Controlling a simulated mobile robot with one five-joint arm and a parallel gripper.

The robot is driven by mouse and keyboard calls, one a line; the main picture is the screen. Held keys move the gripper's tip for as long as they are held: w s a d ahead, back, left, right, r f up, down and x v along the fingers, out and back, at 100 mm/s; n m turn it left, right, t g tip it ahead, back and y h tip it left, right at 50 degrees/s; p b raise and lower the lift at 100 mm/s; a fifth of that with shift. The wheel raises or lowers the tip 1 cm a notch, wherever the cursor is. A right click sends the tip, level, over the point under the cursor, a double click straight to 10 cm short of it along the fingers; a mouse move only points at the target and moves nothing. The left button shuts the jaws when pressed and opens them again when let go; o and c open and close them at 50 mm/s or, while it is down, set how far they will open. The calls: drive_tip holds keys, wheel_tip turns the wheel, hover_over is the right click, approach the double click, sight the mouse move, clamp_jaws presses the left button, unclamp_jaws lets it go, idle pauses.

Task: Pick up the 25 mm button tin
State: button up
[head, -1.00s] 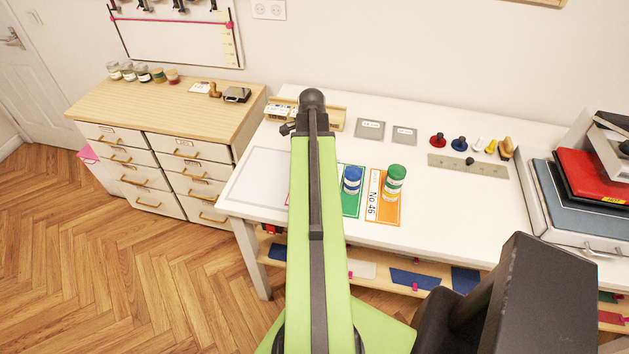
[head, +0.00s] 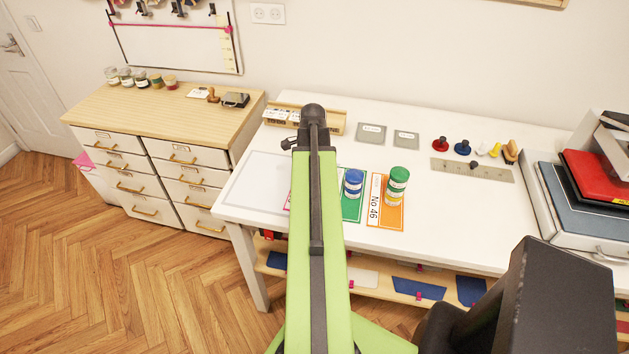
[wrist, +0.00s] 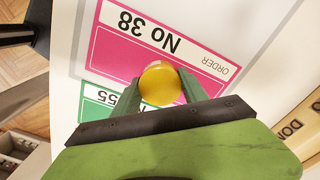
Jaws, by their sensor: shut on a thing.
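In the wrist view a round yellow-topped tin (wrist: 160,83) sits between the two green fingers of my gripper (wrist: 159,84), which is shut on it. The tin is over a pink order card marked No 38 (wrist: 115,50). I cannot read a size on it or tell whether it touches the card. In the head view my arm hides the gripper and this tin. A blue-topped tin (head: 353,184) stands on a green card (head: 350,212). A green-topped tin with a yellow lower part (head: 397,186) stands on an orange card marked No 46 (head: 387,220).
The white table (head: 450,232) has grey plates (head: 371,134), a metal strip (head: 478,168) and red and blue knobbed pieces behind the cards. A stack of trays (head: 590,195) fills its right end. A wooden drawer unit (head: 170,110) stands at left. The table's front middle is clear.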

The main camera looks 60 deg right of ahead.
drive_tip(key=shift+c, duration=0.9)
drive_tip(key=shift+r, duration=0.1)
drive_tip(key=shift+r+p, duration=0.25)
drive_tip(key=shift+p, duration=0.1)
drive_tip(key=r+p, duration=0.2)
drive_tip(key=s+r+p, duration=0.1)
drive_tip(key=r+p, duration=0.2)
drive_tip(key=shift+s+d, duration=0.1)
drive_tip(key=shift+d, duration=0.05)
drive_tip(key=s+d+r+p, duration=0.1)
drive_tip(key=s, duration=0.2)
drive_tip(key=s+d+r+p, duration=0.1)
drive_tip(key=s+r+p, duration=0.1)
drive_tip(key=s, duration=0.1)
drive_tip(key=s+d+r+p, duration=0.1)
drive_tip(key=s+r+p, duration=0.1)
drive_tip(key=s, duration=0.2)
drive_tip(key=shift+r, duration=0.25)
